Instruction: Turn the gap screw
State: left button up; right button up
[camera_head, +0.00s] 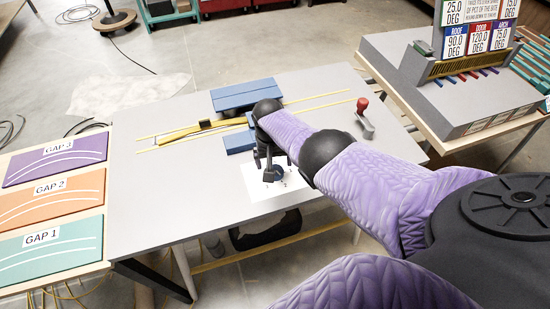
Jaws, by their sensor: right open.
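My right arm reaches across the grey table (185,205), and my right gripper (265,168) points down over a white sheet (290,193) near the table's front edge. A small dark blue round piece (279,172) lies at the fingertips, partly hidden by them; I cannot tell whether they touch it. It may be the gap screw, but no label shows. The gripper is open. A grey crank with a red knob (362,105) stands at the table's right side. My left gripper is not in view.
Blue blocks (247,95) and a yellow strip (190,132) between thin yellow rods lie behind the gripper. Panels marked GAP 1 (50,245), GAP 2 (52,198) and GAP 3 (55,160) lie at left. A grey stand with degree signs (405,65) is at right. The table's left part is clear.

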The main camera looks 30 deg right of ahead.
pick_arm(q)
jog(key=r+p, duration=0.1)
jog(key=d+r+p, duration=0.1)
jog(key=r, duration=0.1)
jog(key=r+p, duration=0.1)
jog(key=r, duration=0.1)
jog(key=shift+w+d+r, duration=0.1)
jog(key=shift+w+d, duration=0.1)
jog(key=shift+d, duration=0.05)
pick_arm(e)
notch_tip(320, 180, up, 7)
jog(key=shift+a, duration=0.2)
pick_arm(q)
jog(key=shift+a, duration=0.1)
pick_arm(e)
jog(key=shift+w+f, duration=0.1)
jog(key=shift+f, duration=0.05)
